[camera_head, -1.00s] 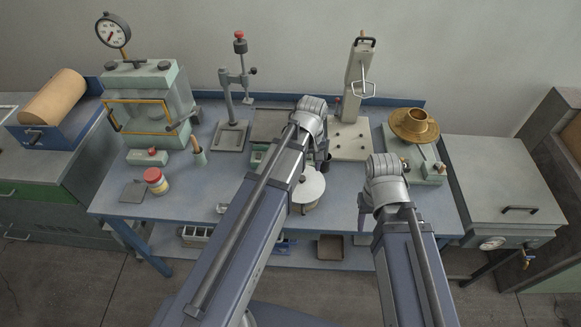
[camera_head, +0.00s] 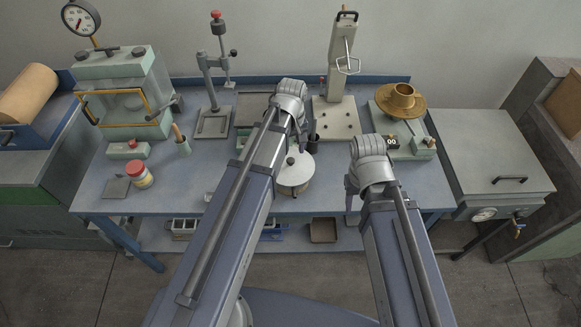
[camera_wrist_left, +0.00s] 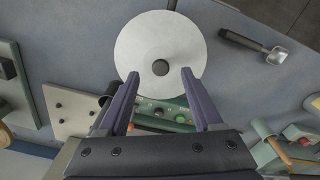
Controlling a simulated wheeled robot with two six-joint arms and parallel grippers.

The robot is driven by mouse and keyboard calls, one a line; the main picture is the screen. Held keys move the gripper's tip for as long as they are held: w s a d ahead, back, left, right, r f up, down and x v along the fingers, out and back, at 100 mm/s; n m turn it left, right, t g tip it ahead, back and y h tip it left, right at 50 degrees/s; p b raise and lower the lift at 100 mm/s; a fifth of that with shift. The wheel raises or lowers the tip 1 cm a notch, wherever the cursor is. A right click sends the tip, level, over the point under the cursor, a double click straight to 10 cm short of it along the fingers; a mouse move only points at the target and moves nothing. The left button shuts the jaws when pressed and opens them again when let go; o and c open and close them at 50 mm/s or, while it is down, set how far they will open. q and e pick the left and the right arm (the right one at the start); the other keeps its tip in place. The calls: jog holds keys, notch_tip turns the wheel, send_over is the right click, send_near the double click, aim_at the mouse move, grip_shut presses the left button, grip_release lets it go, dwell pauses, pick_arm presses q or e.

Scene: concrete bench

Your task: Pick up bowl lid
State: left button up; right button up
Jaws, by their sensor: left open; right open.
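The bowl lid (camera_head: 293,172) is a pale round disc with a dark knob, near the front middle of the bench in the head view. In the left wrist view the lid (camera_wrist_left: 140,45) lies just beyond my fingertips, its knob (camera_wrist_left: 160,67) between them in the picture. My left gripper (camera_wrist_left: 160,75) is open with nothing between its fingers. In the head view my left gripper (camera_head: 302,140) is close to the lid, partly hidden by its own wrist. What is under the lid is mostly hidden. My right gripper (camera_head: 350,195) is near the bench's front edge, right of the lid.
A red-capped jar (camera_head: 140,175) and a dark plate (camera_head: 115,188) are at the left front. Press stands (camera_head: 215,120) and a tall pale stand (camera_head: 338,110) are behind. A brass piece (camera_head: 403,97) is at the back right. A metal scoop (camera_wrist_left: 255,45) lies near the lid.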

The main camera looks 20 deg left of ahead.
aim_at(291, 160)
pick_arm(q)
jog(key=f+b, duration=0.2)
jog(key=f, duration=0.1)
jog(key=f+b, duration=0.1)
jog(key=b, duration=0.1)
jog(key=shift+w+a+f, duration=0.25)
jog(key=shift+w+f, duration=0.05)
jog(key=shift+f, duration=0.05)
jog(key=shift+r, duration=0.1)
jog(key=shift+c, duration=0.3)
grip_shut()
